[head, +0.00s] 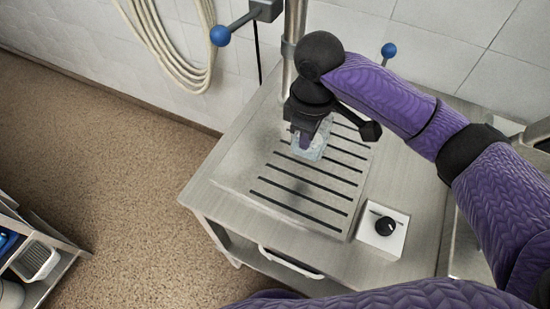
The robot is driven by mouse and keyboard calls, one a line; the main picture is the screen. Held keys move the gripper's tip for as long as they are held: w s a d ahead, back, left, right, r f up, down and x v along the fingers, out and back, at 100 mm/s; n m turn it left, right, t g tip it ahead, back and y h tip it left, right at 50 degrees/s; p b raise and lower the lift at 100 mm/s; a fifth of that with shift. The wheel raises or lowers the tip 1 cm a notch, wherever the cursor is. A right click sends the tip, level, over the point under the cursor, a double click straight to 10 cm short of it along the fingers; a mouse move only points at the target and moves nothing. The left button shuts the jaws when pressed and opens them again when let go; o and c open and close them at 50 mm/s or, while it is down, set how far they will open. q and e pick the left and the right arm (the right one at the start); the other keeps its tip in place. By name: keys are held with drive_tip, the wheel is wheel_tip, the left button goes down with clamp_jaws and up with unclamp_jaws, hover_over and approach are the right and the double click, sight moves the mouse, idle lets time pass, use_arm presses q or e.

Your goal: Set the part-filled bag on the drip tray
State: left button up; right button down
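The drip tray (264,205) is a pale slab with several dark parallel slots on top of a small stand. My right gripper (306,147) points down over the far middle part of the tray. A small clear bag (316,152) shows at its fingertips, partly hidden behind the fingers. The gripper seems shut on the bag's upper part. I cannot tell whether the bag's bottom touches the slots or hangs just above them. My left gripper is not in view.
A metal post (290,50) rises behind the tray, with a blue-knobbed lever (221,36) at its left. A white box with a black knob (385,227) sits right of the tray. A hose (170,50) hangs on the wall. The tray's near part is bare.

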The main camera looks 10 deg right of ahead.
drive_tip(key=f+b, duration=0.1)
drive_tip(key=f, duration=0.2)
drive_tip(key=f+b, duration=0.1)
drive_tip(key=f, duration=0.2)
drive_tip(key=f+b, duration=0.1)
drive_tip(key=f, duration=0.3)
drive_tip(key=shift+a, duration=0.35)
drive_tip(key=c, duration=0.8)
unclamp_jaws()
drive_tip(key=shift+f, duration=0.1)
wheel_tip(320, 180, up, 12)
drive_tip(key=p, duration=0.3)
drive_tip(key=shift+p, duration=0.3)
